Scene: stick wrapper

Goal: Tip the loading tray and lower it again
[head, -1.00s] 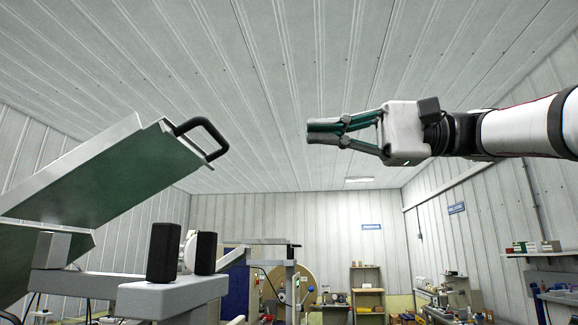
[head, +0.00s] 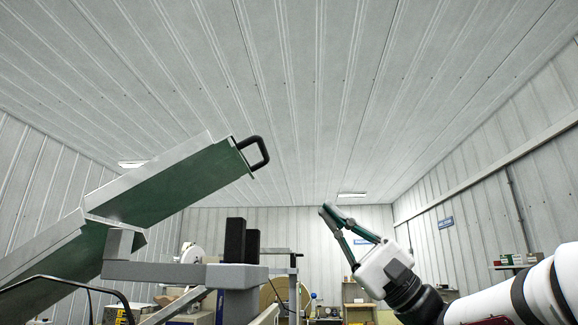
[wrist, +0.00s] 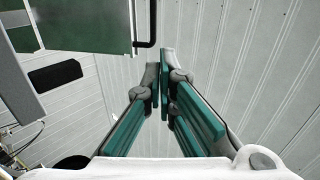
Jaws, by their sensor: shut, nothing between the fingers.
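The loading tray (head: 178,188) is a long green and pale metal tray, tilted steeply up to the right in the head view. Its black handle (head: 266,152) sticks out at the raised end. In the wrist view the tray (wrist: 85,22) and its handle (wrist: 152,25) show at the upper left. My gripper (head: 328,210) is to the right of the handle and lower, clear of it, pointing up and left. Its green-padded fingers (wrist: 165,62) are shut with nothing between them.
Two black blocks (head: 235,240) stand on a grey machine arm (head: 236,275) below the tray's raised end. Shelves (head: 358,298) stand at the back. The space between the handle and my gripper is free.

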